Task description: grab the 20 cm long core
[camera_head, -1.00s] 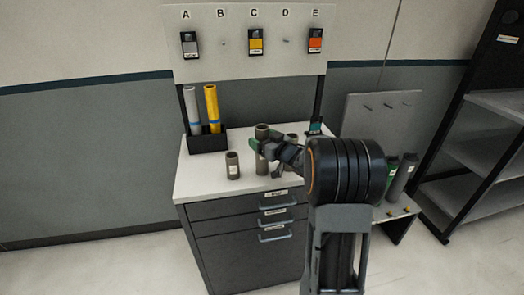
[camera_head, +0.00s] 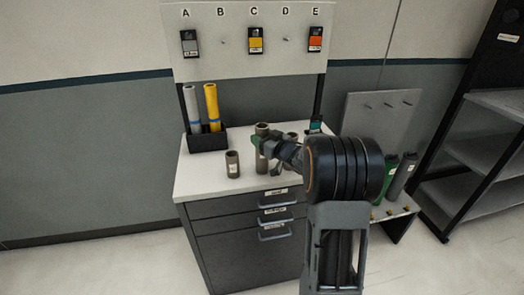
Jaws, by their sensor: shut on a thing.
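Several grey-brown cores stand upright on the white top of the drawer cabinet (camera_head: 205,178). A short core (camera_head: 232,164) with a pale label stands at the left. A taller core (camera_head: 262,129) stands right of it, and my gripper (camera_head: 263,146) is shut on it near its upper part. Another core (camera_head: 291,137) shows partly behind my arm at the right. My arm hides the lower right side of the group. I cannot read the labels or the lengths.
A black holder (camera_head: 208,142) with a silver roll (camera_head: 192,108) and a yellow roll (camera_head: 212,106) stands at the back left. A lettered sample board (camera_head: 240,62) rises behind. The cabinet's front left top is clear.

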